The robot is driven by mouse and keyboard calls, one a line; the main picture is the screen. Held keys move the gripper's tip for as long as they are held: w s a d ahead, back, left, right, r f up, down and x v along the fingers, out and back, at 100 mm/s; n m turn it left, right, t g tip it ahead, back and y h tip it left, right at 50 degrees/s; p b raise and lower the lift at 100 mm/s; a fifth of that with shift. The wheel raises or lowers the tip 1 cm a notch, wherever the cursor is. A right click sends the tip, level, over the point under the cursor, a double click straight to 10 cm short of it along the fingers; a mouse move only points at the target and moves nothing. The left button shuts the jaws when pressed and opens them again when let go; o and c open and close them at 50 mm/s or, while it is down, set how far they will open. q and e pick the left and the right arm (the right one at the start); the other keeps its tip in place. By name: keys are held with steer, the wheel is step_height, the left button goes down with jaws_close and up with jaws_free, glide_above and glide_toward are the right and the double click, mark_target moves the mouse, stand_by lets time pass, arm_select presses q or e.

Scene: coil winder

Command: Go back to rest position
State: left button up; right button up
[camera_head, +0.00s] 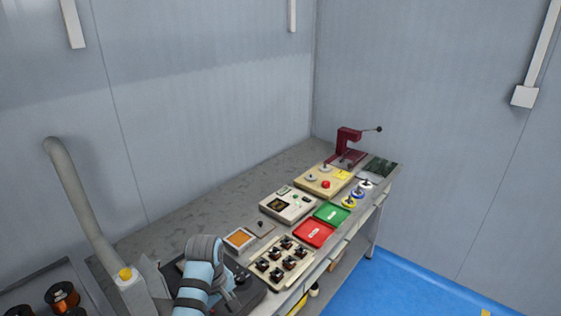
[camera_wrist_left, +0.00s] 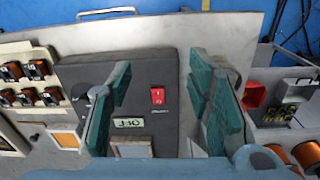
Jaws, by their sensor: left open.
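My left gripper (camera_wrist_left: 160,85) is open in the wrist view, its two teal-padded fingers wide apart with nothing between them. Behind it is a black machine box (camera_wrist_left: 140,75) with a red switch (camera_wrist_left: 157,97) and a small display reading OFF (camera_wrist_left: 130,123). In the head view my blue left arm (camera_head: 200,280) comes up at the bottom over the near part of the bench, partly covering the same black box (camera_head: 250,296). My right gripper is in neither view.
The grey bench (camera_head: 180,209) holds a tray of several coils (camera_head: 262,286), a red tray (camera_head: 314,234), a green tray (camera_head: 331,212), test boxes and a dark red press (camera_head: 346,144). A fume pipe (camera_head: 75,190) rises at left. Copper spools (camera_head: 62,297) stand lower left.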

arm_select(q)
steer(key=s+a+f, duration=0.1)
steer(key=s+f, duration=0.1)
steer(key=s+a+f+m, duration=0.1)
steer(key=s+f, duration=0.1)
steer(key=s+a+f+m, duration=0.1)
steer(key=s+a+f, duration=0.1)
steer(key=shift+s+f+t, duration=0.1)
steer(key=shift+s+t, duration=0.3)
steer(key=s+a+r+m+t+y, duration=0.1)
steer(key=s+a+m, duration=0.25)
steer(key=s, duration=0.75)
steer(key=s+a+r+m+t, duration=0.15)
steer(key=s+m, duration=0.35)
steer(key=s, duration=0.6)
step_height(320, 180, down, 22)
steer(key=a+g+b, duration=0.1)
steer(key=a+b, duration=0.1)
steer(key=b, duration=0.1)
steer(key=s+a+f+g+b, duration=0.1)
steer(key=s+f, duration=1.3)
steer(key=f, duration=0.1)
steer(key=shift+s+f+n+b, duration=0.15)
steer(key=shift+s+n+b, duration=0.2)
steer(key=shift+s+n, duration=0.1)
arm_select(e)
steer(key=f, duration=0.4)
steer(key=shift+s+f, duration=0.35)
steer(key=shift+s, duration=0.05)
